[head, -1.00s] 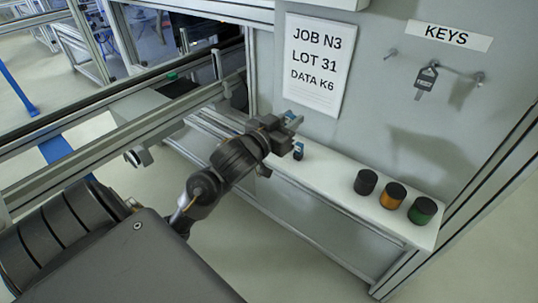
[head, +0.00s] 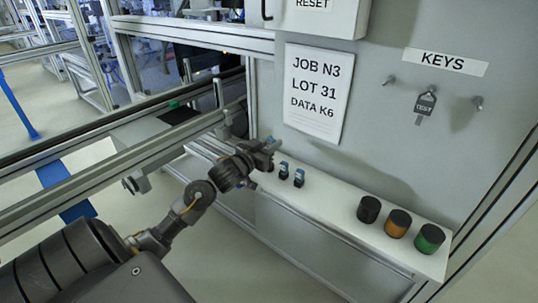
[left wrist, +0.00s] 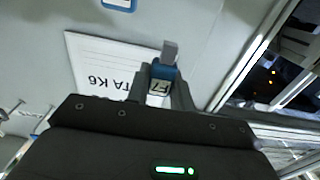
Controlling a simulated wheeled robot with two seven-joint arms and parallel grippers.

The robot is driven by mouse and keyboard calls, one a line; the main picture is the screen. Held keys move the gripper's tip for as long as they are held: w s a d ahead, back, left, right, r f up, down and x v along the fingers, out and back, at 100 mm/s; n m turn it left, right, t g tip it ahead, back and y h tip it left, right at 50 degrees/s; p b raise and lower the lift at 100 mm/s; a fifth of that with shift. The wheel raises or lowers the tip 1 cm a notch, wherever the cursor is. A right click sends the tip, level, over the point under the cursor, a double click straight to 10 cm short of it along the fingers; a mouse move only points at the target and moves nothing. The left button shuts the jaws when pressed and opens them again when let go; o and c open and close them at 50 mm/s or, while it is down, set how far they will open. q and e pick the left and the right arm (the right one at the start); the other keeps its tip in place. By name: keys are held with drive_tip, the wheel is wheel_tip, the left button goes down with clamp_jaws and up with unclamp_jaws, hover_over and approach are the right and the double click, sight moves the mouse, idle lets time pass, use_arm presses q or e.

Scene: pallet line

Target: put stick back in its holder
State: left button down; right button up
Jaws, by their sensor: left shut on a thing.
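My left gripper (head: 268,151) is shut on a small blue stick (left wrist: 160,80) above the left part of the white shelf. In the left wrist view the stick sits between the fingers, with a pale label whose marking I cannot read surely and a grey end (left wrist: 170,50) pointing up in the picture. Two other blue-topped sticks, one (head: 284,169) left and one (head: 299,177) right, stand upright in small dark holders on the shelf, just right of my gripper. Whether an empty holder is beneath my gripper is hidden. My right gripper is out of view.
The white shelf (head: 335,207) runs along a grey wall panel. A black (head: 369,209), an orange (head: 398,223) and a green (head: 429,238) round container stand at its right end. A job sheet (head: 318,92) reads DATA K6. A metal rail (head: 120,165) lies left of the gripper.

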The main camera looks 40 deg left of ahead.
use_arm(q)
drive_tip(key=shift+w+a+f, duration=0.4)
drive_tip(key=shift+a+f, duration=0.1)
drive_tip(key=shift+f, duration=0.25)
drive_tip(key=shift+a+f, duration=0.15)
drive_tip(key=shift+f, duration=1.55)
drive_tip(key=shift+f, duration=0.4)
drive_tip(key=c, duration=1.2)
unclamp_jaws()
drive_tip(key=shift+c, duration=0.2)
drive_tip(key=shift+w, duration=0.1)
drive_tip(key=shift+r, duration=0.3)
drive_tip(key=s, duration=1.2)
drive_tip(key=shift+b, duration=0.35)
